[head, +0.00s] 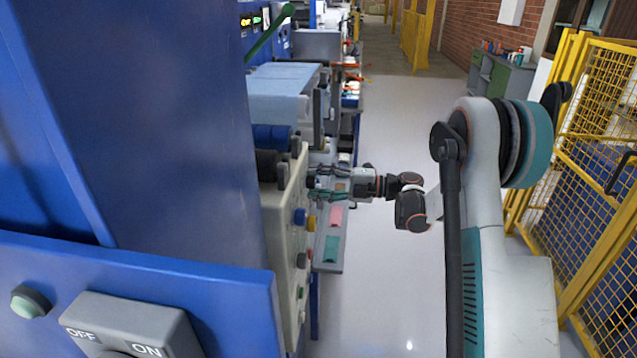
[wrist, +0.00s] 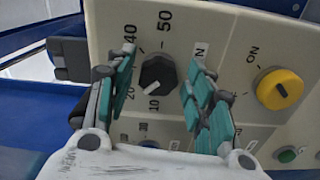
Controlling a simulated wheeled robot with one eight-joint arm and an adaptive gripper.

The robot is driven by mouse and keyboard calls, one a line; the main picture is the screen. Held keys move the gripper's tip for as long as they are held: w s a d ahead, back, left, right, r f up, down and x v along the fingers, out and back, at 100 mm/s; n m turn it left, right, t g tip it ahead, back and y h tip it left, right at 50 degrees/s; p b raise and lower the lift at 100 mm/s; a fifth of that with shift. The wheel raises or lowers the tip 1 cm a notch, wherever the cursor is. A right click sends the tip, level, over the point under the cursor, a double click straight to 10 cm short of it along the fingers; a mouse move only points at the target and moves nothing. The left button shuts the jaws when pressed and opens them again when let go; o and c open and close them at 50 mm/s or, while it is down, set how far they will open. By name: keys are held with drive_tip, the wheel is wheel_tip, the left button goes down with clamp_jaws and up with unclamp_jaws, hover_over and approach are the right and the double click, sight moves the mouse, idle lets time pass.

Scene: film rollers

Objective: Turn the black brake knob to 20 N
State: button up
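The black brake knob (wrist: 158,73) is on the cream control panel (wrist: 225,40) in the wrist view. Around it are the printed numbers 10, 20, 40 and 50, and an "N" sign at its right. My gripper (wrist: 161,66) is open, its teal finger pads left and right of the knob with gaps on both sides. In the head view my gripper (head: 322,184) is at the panel's face (head: 280,200), and the knob is mostly hidden there by the fingers.
A yellow knob (wrist: 279,89) marked ON is to the right on the panel, with a green button (wrist: 287,156) below it. A blue knob (head: 299,216) shows in the head view. Yellow fencing (head: 590,150) stands right; the floor (head: 390,290) between is clear.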

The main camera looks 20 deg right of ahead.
idle(0.3)
drive_tip(key=v, duration=1.2)
